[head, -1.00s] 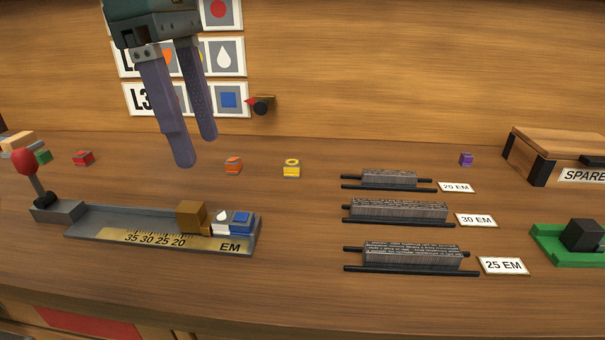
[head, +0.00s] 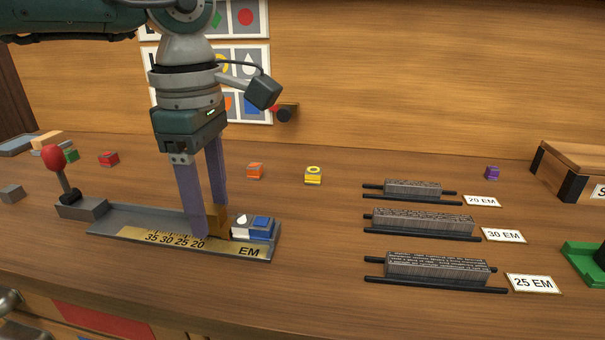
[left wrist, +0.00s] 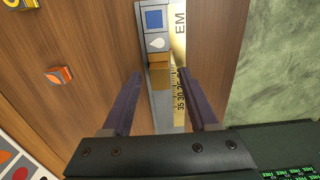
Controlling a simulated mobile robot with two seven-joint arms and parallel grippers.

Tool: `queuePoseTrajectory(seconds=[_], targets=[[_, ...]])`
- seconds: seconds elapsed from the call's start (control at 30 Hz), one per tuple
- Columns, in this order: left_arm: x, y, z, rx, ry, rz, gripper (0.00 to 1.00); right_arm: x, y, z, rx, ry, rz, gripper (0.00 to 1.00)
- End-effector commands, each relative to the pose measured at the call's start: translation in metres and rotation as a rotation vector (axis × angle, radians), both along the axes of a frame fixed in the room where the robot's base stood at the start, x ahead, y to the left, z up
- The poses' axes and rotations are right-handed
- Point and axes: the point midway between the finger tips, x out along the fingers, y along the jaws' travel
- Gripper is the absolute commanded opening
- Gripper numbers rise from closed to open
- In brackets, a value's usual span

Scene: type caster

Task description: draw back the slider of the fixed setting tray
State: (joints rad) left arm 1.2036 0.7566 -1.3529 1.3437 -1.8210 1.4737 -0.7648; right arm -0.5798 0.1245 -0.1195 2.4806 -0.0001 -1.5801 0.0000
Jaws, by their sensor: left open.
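The setting tray (head: 125,217) is a grey tray with a brass scale on the left of the bench. Its slider (head: 218,221) is a brown-gold block against two type blocks, a white drop one (head: 241,227) and a blue square one (head: 261,229), at the right end. My left gripper (head: 212,222) points down over the tray at the slider, one finger in front of it and one behind. In the left wrist view the fingers (left wrist: 168,90) are apart, with the slider (left wrist: 159,76) between and just beyond their tips. Contact cannot be told. My right gripper is out of view.
A lever with a red knob (head: 54,157) stands at the tray's left end. Orange (head: 254,171) and yellow (head: 313,176) blocks lie behind the tray. Racks of type lines (head: 424,222) with EM labels lie to the right. The bench between tray and racks is clear.

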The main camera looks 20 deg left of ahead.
Motion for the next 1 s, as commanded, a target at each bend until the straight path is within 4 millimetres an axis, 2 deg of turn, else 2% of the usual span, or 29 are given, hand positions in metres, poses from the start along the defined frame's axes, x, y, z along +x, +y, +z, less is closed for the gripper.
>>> queuePoseTrajectory(seconds=[0.1,0.63,1.0], targets=[[-0.0001,-0.0002,0.0,0.0,0.001,0.0,0.6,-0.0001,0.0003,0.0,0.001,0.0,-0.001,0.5],[-0.0001,-0.0002,0.0003,0.0,0.001,0.0,0.0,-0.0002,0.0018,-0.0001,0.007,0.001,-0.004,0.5],[-0.0002,-0.0004,0.0005,-0.001,0.001,0.0,0.0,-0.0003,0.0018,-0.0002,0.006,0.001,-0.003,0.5]])
